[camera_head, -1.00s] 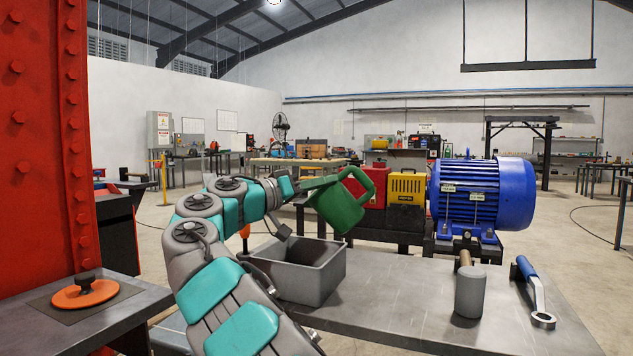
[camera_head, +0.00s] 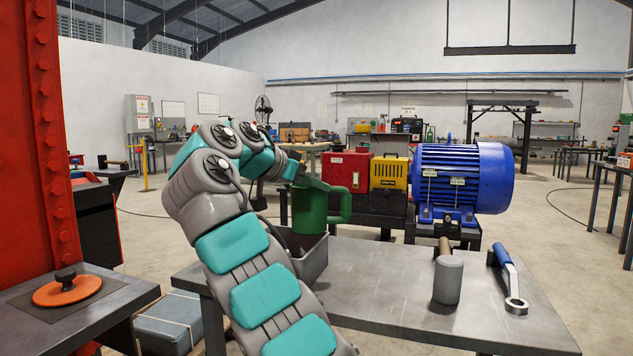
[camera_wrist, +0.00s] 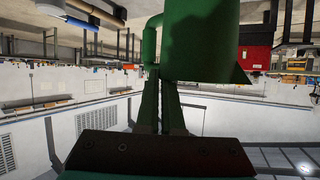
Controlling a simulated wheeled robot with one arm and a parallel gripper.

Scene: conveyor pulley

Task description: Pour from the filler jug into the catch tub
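The green filler jug (camera_head: 309,210) hangs close to upright, its handle to the right in the head view. My gripper (camera_head: 294,178) is at the jug's upper left. In the wrist view, where the scene appears upside down, the jug (camera_wrist: 200,45) fills the upper middle. There my gripper's fingers (camera_wrist: 160,95) sit close together at the jug's rim, shut on it. The grey catch tub (camera_head: 316,258) stands on the bench behind my arm. The jug's lower part overlaps the tub; my arm and the jug hide most of it. The jug's contents are not visible.
On the metal bench (camera_head: 400,290) a grey-headed mallet (camera_head: 447,280) and a blue-handled wrench (camera_head: 508,280) lie to the right. A blue motor (camera_head: 460,180), a red box (camera_head: 348,172) and a yellow box (camera_head: 389,173) stand behind. A red column (camera_head: 30,140) rises at left.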

